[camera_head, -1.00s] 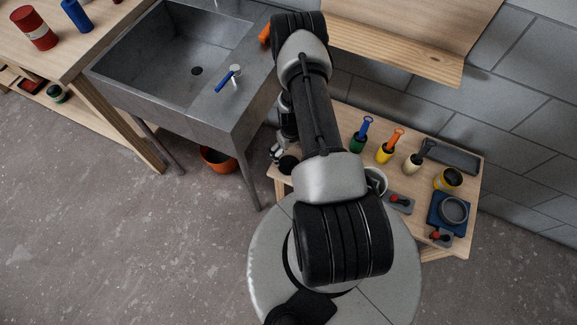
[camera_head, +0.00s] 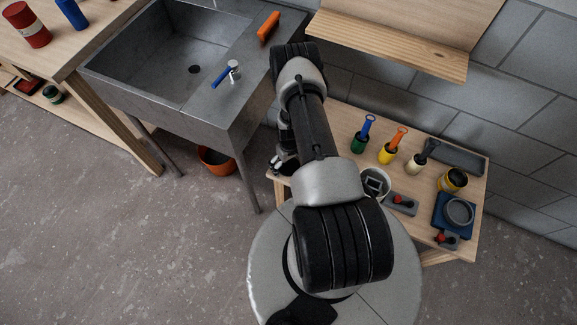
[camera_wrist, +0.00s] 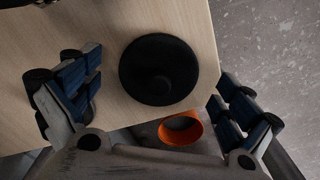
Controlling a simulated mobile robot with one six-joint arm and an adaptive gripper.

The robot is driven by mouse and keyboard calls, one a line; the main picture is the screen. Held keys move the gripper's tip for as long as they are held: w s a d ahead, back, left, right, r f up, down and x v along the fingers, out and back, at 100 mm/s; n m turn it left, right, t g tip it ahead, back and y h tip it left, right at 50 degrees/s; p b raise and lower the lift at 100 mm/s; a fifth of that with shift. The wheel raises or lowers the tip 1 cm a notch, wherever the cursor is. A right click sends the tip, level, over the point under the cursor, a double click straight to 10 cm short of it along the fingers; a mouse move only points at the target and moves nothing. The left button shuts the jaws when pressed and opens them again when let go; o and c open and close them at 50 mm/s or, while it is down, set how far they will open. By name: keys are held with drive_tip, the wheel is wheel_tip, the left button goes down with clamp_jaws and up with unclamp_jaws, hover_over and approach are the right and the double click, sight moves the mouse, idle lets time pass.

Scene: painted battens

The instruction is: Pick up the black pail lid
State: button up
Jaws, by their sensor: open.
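The black pail lid (camera_wrist: 158,69) is a round dark disc with a small knob. It lies on the light wood bench top near its edge in the wrist view. My gripper (camera_wrist: 158,78) is open, with one finger to the left of the lid and one to the right, both apart from it. Nothing is held. In the head view my gripper (camera_head: 281,163) is at the bench's left end, small and partly covered by my arm. I cannot make out the lid clearly there.
A white pail (camera_head: 375,183) stands on the bench (camera_head: 338,140) right of my arm. Brush pots, a yellow tin (camera_head: 453,180) and a blue tray (camera_head: 440,222) are farther right. The sink (camera_head: 235,105) is at left. An orange bucket (camera_wrist: 181,128) sits below the bench edge.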

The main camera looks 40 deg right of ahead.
drive_tip(key=c, duration=1.3)
drive_tip(key=shift+s, duration=0.15)
drive_tip(key=c, duration=0.6)
drive_tip(key=shift+a+f, duration=0.1)
drive_tip(key=shift+c, duration=0.8)
